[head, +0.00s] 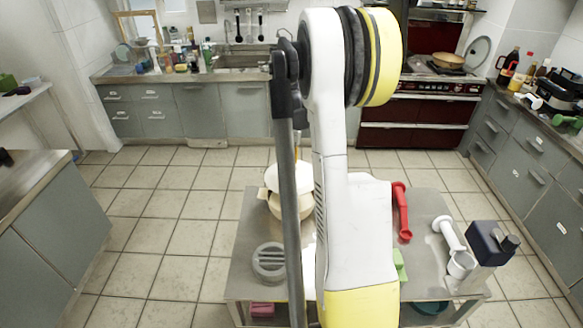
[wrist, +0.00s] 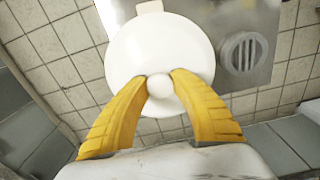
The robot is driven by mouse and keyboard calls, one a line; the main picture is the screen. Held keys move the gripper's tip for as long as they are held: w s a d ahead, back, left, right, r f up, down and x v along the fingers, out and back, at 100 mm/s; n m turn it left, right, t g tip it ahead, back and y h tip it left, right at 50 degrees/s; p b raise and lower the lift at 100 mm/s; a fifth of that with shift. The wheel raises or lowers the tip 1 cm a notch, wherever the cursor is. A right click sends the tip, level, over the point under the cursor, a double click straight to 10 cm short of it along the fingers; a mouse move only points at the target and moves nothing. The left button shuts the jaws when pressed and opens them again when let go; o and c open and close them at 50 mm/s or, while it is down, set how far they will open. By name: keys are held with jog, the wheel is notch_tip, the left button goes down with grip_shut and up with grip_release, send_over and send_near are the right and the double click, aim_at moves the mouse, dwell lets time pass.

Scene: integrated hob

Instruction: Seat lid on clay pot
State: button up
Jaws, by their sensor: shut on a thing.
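My gripper (wrist: 160,78) is shut on the round white knob (wrist: 160,87) of the white lid (wrist: 155,45), one yellow finger on each side. In the head view the lid (head: 289,178) shows left of my arm, partly behind a dark bar of the arm. It overlaps the top of the cream clay pot (head: 290,208) on the metal table (head: 245,232). Whether the lid touches the pot rim or hovers above it I cannot tell. In the wrist view the lid covers the pot except for a pale tab (wrist: 149,6) at its far edge.
A grey slotted round item (head: 269,262) stands near the pot, toward the table's front left. A red utensil (head: 402,212), a white utensil (head: 455,248) and a dark blue block (head: 487,243) are at the right. The tiled floor left of the table is clear.

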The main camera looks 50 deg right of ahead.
jog(key=shift+f, duration=0.1)
jog(key=shift+f+b, duration=2.1)
jog(key=shift+f, duration=0.75)
jog(key=shift+f, duration=0.9)
jog(key=o, duration=1)
jog(key=shift+r, duration=0.1)
notch_tip(320, 180, up, 12)
jog(key=shift+f, duration=0.1)
